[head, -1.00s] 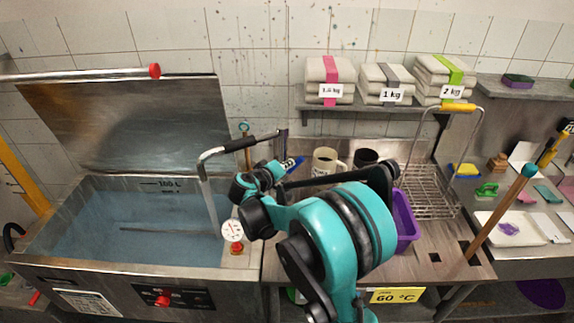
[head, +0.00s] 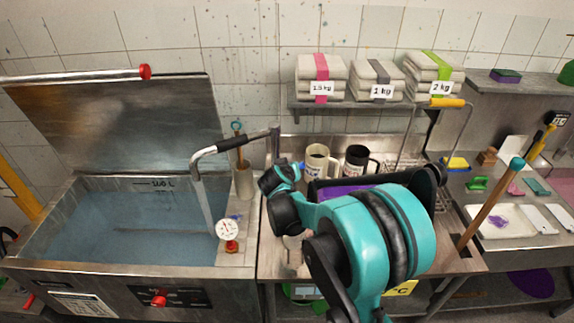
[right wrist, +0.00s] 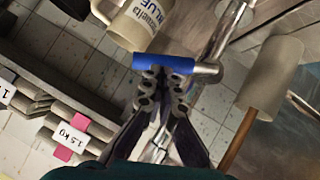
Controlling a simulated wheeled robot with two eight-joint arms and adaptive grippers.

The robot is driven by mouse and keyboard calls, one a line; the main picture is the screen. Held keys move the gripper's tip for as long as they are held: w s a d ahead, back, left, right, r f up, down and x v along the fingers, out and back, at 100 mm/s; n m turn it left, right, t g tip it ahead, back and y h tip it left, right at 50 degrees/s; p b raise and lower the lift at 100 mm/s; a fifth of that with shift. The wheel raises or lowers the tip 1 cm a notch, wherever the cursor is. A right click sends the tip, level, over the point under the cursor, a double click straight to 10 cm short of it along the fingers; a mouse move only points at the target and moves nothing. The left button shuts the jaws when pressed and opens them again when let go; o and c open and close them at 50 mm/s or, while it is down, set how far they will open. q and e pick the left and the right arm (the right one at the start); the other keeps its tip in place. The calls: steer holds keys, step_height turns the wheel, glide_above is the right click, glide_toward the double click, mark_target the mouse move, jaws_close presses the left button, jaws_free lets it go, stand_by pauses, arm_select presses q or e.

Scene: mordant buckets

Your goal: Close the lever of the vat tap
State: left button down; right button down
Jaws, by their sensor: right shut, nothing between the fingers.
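The vat tap (head: 197,165) has a bent metal spout with a black sleeve over the vat (head: 60,262). A pale vertical streak below the spout reaches the blue liquid; I cannot tell whether it is running water. The tap's lever, with a blue sleeve (right wrist: 150,62), shows in the right wrist view, joined to a metal pipe (right wrist: 208,68). My right gripper (right wrist: 164,76) is shut and empty, its fingertips just at or beside the blue sleeve; contact is unclear. In the head view my right wrist hides its fingers and most of the lever. My left gripper is out of view.
A cream mug (head: 317,160) and a black mug (head: 356,160) stand behind my right arm. A purple tub (head: 345,190) is partly hidden by it. A dial thermometer (head: 228,229) sits at the vat's right rim. A wooden stick (head: 490,205) leans at the right.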

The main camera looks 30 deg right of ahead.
steer(key=shift+s+d+f+m+y+b, duration=0.2)
steer(key=shift+d+f+b, duration=0.2)
steer(key=shift+f, duration=0.25)
steer(key=shift+s+d+f+m+y+b, duration=0.1)
steer(key=shift+s+d+f+y+b, duration=0.1)
steer(key=shift+d+f+b, duration=0.3)
steer(key=shift+a+f, duration=0.1)
steer(key=shift+f, duration=0.05)
